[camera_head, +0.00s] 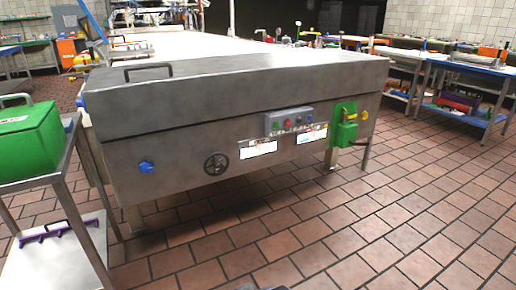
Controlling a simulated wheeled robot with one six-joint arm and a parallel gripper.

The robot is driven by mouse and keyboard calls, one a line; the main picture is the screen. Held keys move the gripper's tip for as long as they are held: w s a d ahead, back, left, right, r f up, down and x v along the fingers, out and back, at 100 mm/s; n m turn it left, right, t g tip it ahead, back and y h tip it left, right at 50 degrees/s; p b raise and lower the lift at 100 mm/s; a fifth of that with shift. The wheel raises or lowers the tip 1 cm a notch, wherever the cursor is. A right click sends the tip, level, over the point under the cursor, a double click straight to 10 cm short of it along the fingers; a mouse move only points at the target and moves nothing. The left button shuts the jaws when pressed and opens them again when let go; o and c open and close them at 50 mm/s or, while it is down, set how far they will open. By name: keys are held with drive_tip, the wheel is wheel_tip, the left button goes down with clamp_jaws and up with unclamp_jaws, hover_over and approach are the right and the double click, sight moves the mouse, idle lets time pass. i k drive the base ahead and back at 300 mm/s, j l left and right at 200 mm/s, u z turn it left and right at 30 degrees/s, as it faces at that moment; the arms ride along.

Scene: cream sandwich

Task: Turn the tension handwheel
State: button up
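A small dark round handwheel (216,163) is on the front panel of a long grey metal machine (180,175), left of the panel's middle. It faces me and nothing covers it. It looks like the tension handwheel, but I cannot read a label for it. A blue knob (146,167) is to its left on the same panel. My gripper is not in view.
A control box (289,121) with coloured buttons and a green unit with a yellow handle (345,125) are further right. A cart with a green case (28,140) stands at the left. Blue-framed workbenches (470,70) stand at the right. The tiled floor (350,220) ahead is clear.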

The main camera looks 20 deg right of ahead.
sight(218, 167)
drive_tip(key=i, duration=1.35)
drive_tip(key=j+u, duration=0.05)
drive_tip(key=j, duration=0.05)
